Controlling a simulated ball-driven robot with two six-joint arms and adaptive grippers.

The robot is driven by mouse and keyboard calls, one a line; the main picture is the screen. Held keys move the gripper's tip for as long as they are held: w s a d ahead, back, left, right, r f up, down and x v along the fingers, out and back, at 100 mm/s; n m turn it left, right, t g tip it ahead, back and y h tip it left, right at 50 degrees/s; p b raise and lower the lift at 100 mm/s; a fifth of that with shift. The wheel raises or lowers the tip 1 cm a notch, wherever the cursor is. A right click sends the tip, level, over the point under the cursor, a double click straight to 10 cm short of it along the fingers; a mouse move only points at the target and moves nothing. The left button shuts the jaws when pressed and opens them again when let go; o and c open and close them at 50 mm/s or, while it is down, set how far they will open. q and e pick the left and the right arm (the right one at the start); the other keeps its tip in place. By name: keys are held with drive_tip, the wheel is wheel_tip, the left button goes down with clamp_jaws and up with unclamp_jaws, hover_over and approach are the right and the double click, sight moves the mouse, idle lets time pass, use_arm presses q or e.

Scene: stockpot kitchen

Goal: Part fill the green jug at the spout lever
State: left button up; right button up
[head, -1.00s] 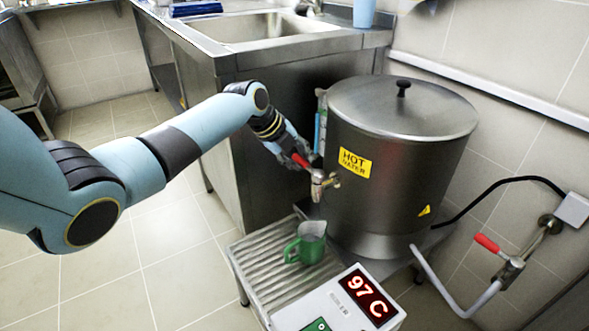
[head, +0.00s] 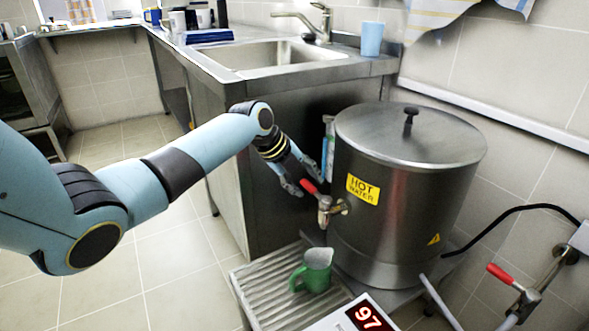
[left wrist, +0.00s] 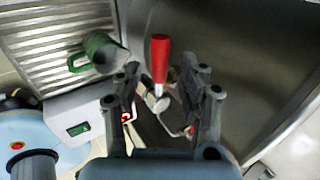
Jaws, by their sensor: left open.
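The green jug (head: 313,270) stands upright on the ribbed drip tray (head: 250,290), below the spout of the hot water urn (head: 405,200). The jug also shows in the left wrist view (left wrist: 97,50); its fill level cannot be made out. The spout (head: 327,208) carries a red lever (head: 311,190), which points out toward my left gripper (head: 304,180). In the left wrist view the red lever (left wrist: 160,55) lies between the two spread fingers, with gaps at both sides. The left gripper is open and empty. My right gripper is not in view.
A steel sink counter (head: 225,90) stands behind the arm. A second red-handled valve (head: 503,275) with a pipe is at the right. Floor at the left is clear.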

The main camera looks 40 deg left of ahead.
use_arm(q)
drive_tip(key=v, duration=1.1)
